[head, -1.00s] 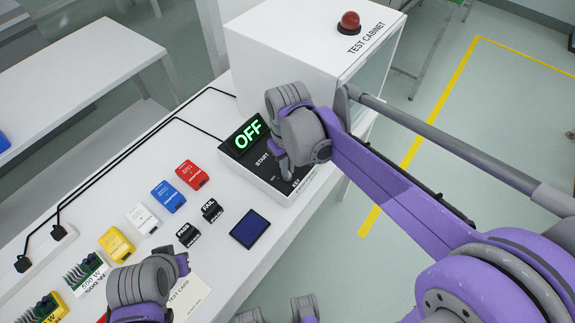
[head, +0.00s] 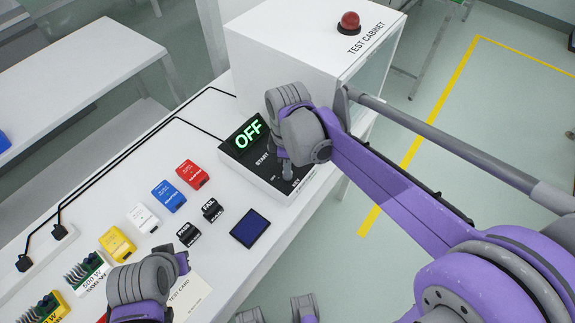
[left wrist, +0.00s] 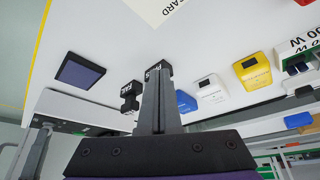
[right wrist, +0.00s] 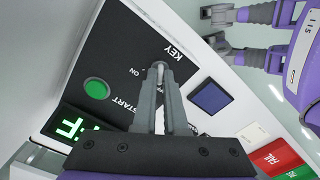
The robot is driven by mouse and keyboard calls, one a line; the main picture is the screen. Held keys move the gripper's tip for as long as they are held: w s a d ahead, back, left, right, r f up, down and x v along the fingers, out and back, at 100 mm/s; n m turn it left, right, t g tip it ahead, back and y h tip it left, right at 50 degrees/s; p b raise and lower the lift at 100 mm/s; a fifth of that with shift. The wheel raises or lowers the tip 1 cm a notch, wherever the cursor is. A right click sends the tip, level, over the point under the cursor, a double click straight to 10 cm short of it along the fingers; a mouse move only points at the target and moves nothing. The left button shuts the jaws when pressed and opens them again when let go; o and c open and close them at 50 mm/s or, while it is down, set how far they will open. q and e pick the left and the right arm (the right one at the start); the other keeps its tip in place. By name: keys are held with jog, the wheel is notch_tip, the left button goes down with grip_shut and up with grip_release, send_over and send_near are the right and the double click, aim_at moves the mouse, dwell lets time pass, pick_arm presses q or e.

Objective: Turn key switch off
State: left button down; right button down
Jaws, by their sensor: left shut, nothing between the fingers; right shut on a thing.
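The control panel (head: 262,178) at the foot of the white test cabinet (head: 300,62) has a display (head: 248,135) that reads OFF in green. In the right wrist view the display (right wrist: 75,128) is partly cut off. That view also shows the key (right wrist: 158,68) beside the KEY and ON labels. My right gripper (head: 287,170) is over the panel, its fingertips (right wrist: 160,68) shut on the key; the fingers hide part of it. My left gripper (left wrist: 157,72) is shut and empty above the table, close to the black PASS block (left wrist: 163,66).
A green START button (right wrist: 96,88) is beside the key. A dark blue pad (head: 250,229), a black FAIL block (head: 212,209), coloured boxes (head: 168,196) and a test card (head: 188,296) lie on the white table. A red button (head: 349,22) tops the cabinet.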

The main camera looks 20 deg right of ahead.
jog(key=shift+n, duration=1.1)
jog(key=c, duration=1)
grip_release()
pick_arm(q)
jog(key=shift+w+r+p, duration=0.15)
jog(key=shift+r+p, duration=0.3)
jog(key=shift+r, duration=0.1)
pick_arm(e)
notch_tip(320, 180, up, 11)
jog(key=shift+f, duration=0.1)
